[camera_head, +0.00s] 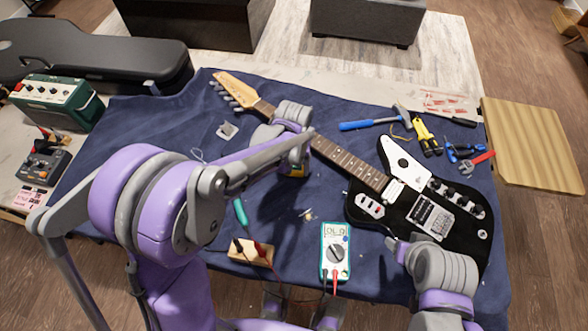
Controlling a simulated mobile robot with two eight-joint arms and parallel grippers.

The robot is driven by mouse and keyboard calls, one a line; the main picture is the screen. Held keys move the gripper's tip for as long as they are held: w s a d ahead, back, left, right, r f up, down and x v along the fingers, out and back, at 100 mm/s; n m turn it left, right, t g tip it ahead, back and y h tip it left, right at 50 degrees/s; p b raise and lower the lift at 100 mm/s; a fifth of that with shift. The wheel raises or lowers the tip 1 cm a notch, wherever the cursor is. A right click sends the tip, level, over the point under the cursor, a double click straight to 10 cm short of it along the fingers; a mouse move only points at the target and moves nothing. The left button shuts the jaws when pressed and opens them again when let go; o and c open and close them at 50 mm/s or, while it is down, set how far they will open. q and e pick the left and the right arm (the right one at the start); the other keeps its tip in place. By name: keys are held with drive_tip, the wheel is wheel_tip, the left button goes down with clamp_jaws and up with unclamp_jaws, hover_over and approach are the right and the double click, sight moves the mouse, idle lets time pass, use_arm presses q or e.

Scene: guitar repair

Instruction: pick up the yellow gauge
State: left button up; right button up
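A small patch of yellow (297,171) shows just below my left wrist, over the blue cloth; it may be the yellow gauge, but most of it is hidden. My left gripper (291,160) is at this patch, near the guitar neck. My forearm and wrist cover its fingers, so I cannot tell whether it is open, shut or touching the yellow thing. My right gripper (392,243) is low over the lower edge of the black guitar body, far from the yellow patch. Its fingers are small and its opening is unclear.
The black electric guitar (407,226) lies across the blue cloth (150,125). A multimeter (335,251) and a wooden block with leads (250,252) lie in front. A blue-handled hammer (370,124), yellow-handled tool (424,134) and red-and-blue tools (465,156) lie behind the body.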

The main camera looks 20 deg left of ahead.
use_arm(q)
drive_tip(key=c, duration=0.6)
wheel_tip(320, 180, up, 10)
drive_tip(key=shift+p, duration=0.45)
idle(0.6)
